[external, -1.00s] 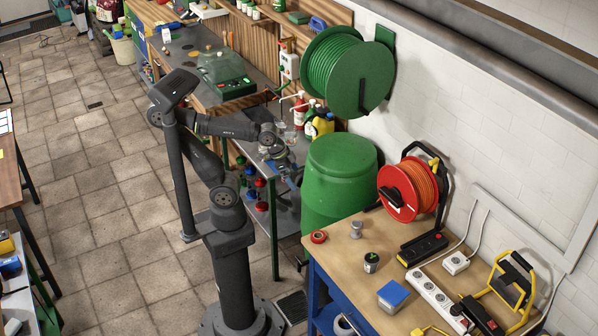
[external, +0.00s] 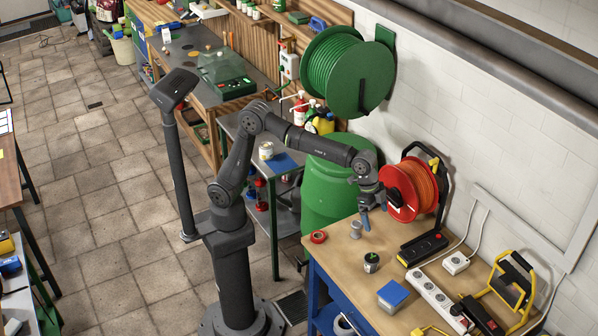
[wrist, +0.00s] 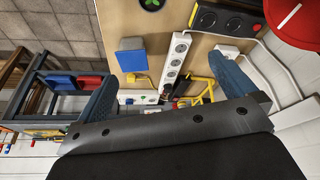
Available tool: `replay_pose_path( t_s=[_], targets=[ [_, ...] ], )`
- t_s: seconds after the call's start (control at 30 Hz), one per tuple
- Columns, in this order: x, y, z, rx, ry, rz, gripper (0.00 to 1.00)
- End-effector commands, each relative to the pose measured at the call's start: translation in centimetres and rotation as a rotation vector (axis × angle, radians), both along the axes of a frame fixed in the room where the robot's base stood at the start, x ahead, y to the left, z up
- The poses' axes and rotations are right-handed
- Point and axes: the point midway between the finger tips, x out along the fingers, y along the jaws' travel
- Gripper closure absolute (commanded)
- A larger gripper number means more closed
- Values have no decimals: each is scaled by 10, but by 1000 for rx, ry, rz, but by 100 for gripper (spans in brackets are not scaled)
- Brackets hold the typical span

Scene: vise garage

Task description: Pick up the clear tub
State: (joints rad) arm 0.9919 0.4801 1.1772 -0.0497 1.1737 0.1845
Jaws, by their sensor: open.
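The clear tub (external: 391,296) with a flat blue lid sits on the wooden workbench near its front edge.
A red cable reel (external: 410,190) stands close to my gripper, and a yellow stand (external: 512,281) is at far right.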

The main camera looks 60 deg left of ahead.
Motion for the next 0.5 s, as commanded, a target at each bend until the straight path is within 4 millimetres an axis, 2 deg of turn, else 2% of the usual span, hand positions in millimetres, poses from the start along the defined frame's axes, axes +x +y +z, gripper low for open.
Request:
replay_pose_path(
  t_s=[0.03, 0.2, 0.33, 0.5],
  targets=[
    [-4, -24, -10, 8, 5, -32, 0],
    [-22, -91, -35, 24, 14, -124, 0],
    [-35, -125, -52, 33, 18, -176, 0],
    [-45, -146, -63, 38, 19, -208, 0]
  ],
)
